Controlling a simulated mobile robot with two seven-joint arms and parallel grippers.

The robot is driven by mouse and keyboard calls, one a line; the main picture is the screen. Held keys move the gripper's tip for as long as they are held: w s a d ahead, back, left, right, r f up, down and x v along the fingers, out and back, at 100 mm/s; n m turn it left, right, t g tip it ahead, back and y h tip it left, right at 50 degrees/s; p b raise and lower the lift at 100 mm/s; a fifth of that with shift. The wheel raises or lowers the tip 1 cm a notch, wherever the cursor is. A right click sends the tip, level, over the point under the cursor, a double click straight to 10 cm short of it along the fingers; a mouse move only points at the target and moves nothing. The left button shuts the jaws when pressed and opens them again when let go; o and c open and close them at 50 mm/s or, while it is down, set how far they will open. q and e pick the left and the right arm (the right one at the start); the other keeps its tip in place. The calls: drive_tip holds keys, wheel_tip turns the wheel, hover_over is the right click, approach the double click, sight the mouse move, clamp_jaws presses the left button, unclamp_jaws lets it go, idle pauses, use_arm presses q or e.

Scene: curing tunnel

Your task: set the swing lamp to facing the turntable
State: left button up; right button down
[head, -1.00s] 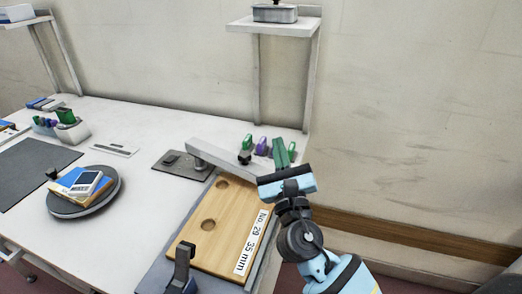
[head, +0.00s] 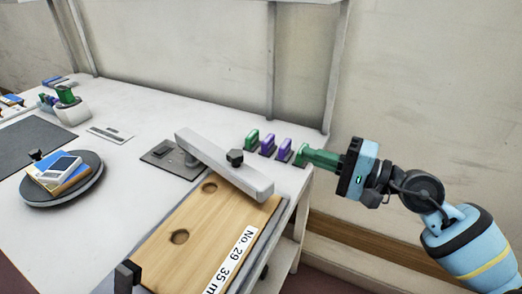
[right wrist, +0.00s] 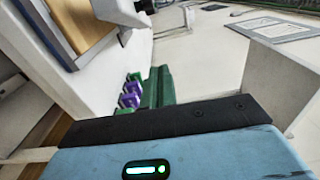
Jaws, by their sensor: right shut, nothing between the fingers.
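The swing lamp (head: 226,167) is a long white bar with a black knob (head: 235,157) on it. Its left part is over a grey base plate (head: 166,158), and the bar reaches right, across the far end of the wooden board, away from the turntable. The turntable (head: 60,196) is a dark round disc at the left, carrying a blue and yellow stack and a white device. My right gripper (head: 303,152), with green fingers, is shut and empty, just right of the lamp's free end and apart from it. The green fingers also show in the right wrist view (right wrist: 156,88). My left gripper is out of view.
A wooden board (head: 190,232) labelled No. 29 lies under the bar. Green and purple clips (head: 268,145) stand in a row near the table's right edge, close to my right gripper. A shelf post (head: 271,70) rises behind. White table is free between turntable and base plate.

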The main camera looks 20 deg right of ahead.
drive_tip(key=w+a+p, duration=0.4)
drive_tip(key=w+a, duration=0.1)
drive_tip(key=a, duration=0.5)
drive_tip(key=shift+a+p, duration=0.25)
drive_tip(key=shift+p, duration=0.15)
idle(0.5)
